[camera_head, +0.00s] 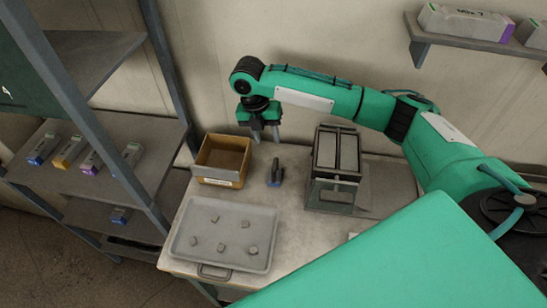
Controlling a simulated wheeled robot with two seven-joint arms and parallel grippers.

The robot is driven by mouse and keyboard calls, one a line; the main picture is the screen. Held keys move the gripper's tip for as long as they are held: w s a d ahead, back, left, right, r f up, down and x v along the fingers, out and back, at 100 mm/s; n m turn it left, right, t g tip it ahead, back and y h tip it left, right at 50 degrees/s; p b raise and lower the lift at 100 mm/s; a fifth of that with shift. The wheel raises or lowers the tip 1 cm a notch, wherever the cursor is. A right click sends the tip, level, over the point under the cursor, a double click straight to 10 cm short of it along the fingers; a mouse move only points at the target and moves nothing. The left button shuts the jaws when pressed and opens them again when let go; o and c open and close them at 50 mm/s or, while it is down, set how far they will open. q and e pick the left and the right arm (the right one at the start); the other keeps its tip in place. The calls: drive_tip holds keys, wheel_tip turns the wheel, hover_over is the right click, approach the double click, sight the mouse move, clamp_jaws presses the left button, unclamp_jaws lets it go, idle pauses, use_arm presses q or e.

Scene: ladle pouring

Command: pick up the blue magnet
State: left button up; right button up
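The blue magnet (275,173) is a small dark blue block with a greyish upright part, standing on the table (290,250) between the brown box and the grey machine. My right gripper (266,136) points down above and slightly behind the magnet in the picture. Its two fingers are apart with nothing between them, and it does not touch the magnet. My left gripper is not in view.
A brown open box (221,181) stands left of the magnet, and a grey machine (334,190) stands right. A grey tray (185,236) with several small grey lumps lies in front. A shelf rack (110,160) with several small boxes stands left. A wall shelf (455,35) is at upper right.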

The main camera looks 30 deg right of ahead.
sight(275, 161)
drive_tip(key=f, duration=0.2)
drive_tip(key=s+f+p, duration=0.1)
drive_tip(key=f, duration=0.2)
drive_tip(key=d+f+p, duration=0.1)
drive_tip(key=f, duration=0.2)
drive_tip(key=shift+s+d, duration=0.1)
drive_tip(key=shift+s, duration=0.1)
drive_tip(key=f+p, duration=0.2)
drive_tip(key=s+f+p, duration=0.1)
drive_tip(key=f, duration=0.1)
drive_tip(key=shift+d+f, duration=0.1)
drive_tip(key=shift+d, duration=0.3)
drive_tip(key=shift+d+f, duration=0.1)
drive_tip(key=shift+f, duration=0.35)
drive_tip(key=shift+c, duration=0.2)
clamp_jaws()
